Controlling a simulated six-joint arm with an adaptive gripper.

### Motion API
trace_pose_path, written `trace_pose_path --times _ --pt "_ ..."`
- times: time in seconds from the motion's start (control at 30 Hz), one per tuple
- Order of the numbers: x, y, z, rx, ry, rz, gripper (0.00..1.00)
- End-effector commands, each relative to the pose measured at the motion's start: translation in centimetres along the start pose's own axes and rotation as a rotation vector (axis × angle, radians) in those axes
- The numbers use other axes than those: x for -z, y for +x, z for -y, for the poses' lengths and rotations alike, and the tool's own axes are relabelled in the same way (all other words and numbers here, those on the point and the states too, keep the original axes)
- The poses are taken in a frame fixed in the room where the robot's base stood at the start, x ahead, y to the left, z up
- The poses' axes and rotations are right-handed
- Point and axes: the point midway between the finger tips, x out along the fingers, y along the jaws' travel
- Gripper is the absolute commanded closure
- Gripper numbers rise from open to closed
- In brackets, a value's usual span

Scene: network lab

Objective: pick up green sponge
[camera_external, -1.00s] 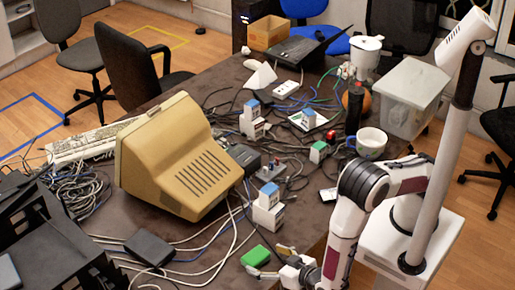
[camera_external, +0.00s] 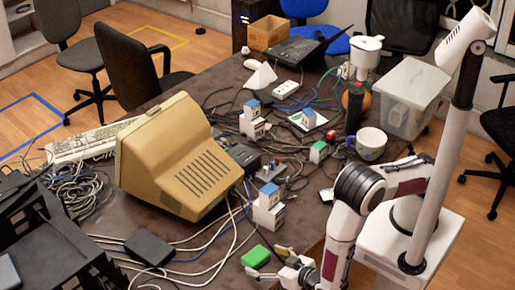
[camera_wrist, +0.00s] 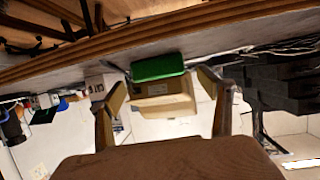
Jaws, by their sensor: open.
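The green sponge (camera_external: 256,256) lies on the dark table near its front edge in the external view. My gripper (camera_external: 269,261) is low beside it, on its right, with its fingers parted and pointing toward it. In the wrist view the sponge (camera_wrist: 158,67) shows ahead of the gap between the two fingers of my gripper (camera_wrist: 162,79). The fingers are open and nothing is held. Whether a finger touches the sponge cannot be told.
A black adapter box (camera_external: 149,248) and loose cables lie left of the sponge. White blocks (camera_external: 268,212) stand behind it, and a beige monitor (camera_external: 180,160) stands at back left. A mug (camera_external: 369,145) and a clear bin (camera_external: 411,97) are farther back right.

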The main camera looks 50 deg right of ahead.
Motion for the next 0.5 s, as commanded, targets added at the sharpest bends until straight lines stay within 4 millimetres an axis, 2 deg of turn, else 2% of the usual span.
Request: trace_pose_path --times 0.5 --pt "0.04 0.63 -0.03 -0.001 0.001 0.000 0.22"
